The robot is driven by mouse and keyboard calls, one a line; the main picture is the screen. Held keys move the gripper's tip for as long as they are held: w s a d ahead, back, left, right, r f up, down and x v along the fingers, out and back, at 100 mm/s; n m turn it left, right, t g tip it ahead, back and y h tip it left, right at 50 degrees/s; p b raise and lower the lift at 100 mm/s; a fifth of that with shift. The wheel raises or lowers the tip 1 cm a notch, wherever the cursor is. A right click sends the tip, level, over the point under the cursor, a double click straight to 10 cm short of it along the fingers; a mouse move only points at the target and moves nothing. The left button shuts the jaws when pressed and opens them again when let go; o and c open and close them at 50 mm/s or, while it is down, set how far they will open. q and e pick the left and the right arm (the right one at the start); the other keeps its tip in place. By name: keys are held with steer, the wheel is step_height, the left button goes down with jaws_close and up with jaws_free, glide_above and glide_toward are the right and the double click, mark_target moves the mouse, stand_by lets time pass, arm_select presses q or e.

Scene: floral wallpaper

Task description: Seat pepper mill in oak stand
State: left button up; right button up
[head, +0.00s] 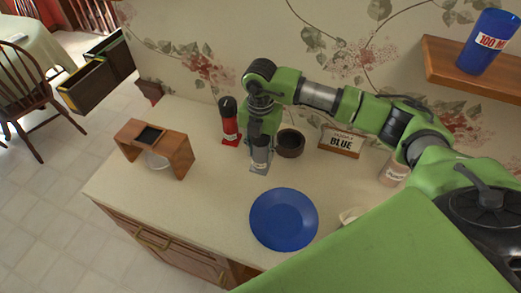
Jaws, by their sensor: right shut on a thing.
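The oak stand (178,150) is a wooden bridge-shaped piece at the left of the counter, with a dark square area (150,135) in its top. My right gripper (260,141) points down and is shut on the upper part of a grey labelled cylinder (260,158), which is upright. I cannot tell whether its base touches the counter. A red cylinder (229,128) with a black top and a white label stands just left of the gripper. The labels are too small to read, so I cannot tell which one is the pepper mill. My left gripper is not in view.
A blue plate (284,219) lies in front of the gripper. A clear patch of counter (210,185) lies between stand and plate. A shelf (450,66) holds a blue cup (487,42).

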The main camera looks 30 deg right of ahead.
steer(key=shift+r+p, duration=0.4)
steer(key=shift+r, duration=0.3)
steer(key=shift+r+p, duration=0.3)
steer(key=shift+r, duration=0.2)
steer(key=shift+r+p, duration=1.45)
steer(key=shift+r, duration=0.9)
